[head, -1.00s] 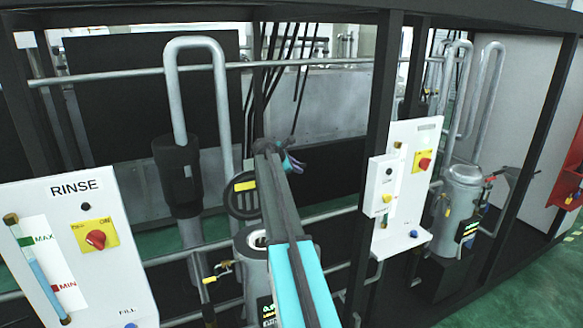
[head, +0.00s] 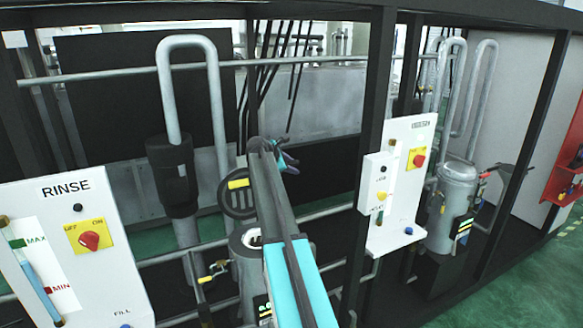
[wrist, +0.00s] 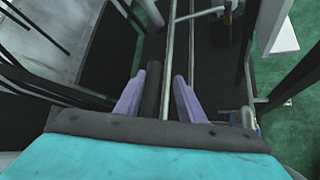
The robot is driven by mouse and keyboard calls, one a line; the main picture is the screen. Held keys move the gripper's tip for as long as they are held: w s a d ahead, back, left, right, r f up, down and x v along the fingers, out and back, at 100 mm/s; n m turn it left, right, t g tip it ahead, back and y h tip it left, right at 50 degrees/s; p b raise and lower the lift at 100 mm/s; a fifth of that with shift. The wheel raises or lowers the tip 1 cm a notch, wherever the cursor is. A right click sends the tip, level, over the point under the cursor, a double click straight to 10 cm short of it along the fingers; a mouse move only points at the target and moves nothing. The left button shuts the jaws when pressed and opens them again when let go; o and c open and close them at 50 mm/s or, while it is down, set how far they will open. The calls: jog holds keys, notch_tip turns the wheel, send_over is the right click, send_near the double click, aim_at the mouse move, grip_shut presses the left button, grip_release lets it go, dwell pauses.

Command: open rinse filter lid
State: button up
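The rinse filter (head: 246,270) is a grey canister behind the RINSE panel, partly hidden by my arm. Its top shows a pale round opening. A dark round lid (head: 229,204) with a yellow handle (head: 238,184) stands tilted up behind that opening, its right side hidden by my arm. My gripper (head: 288,162) is beyond and above the lid, to its right in the head view, apparently not touching it. In the wrist view my gripper's purple fingers (wrist: 160,98) are spread apart. A dark bar shows between them; I cannot tell its depth, and nothing looks gripped.
The RINSE panel (head: 75,225) with a red-yellow switch stands at left. Another white panel (head: 402,180) and a closed-looking grey canister (head: 455,205) stand at right. Black frame posts (head: 375,150) and grey pipes (head: 190,65) surround my arm. Green floor is open at right.

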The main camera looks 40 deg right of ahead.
jog(key=b+v, duration=0.5)
jog(key=v, duration=0.8)
jog(key=shift+a, duration=0.3)
jog(key=shift+r, duration=0.1)
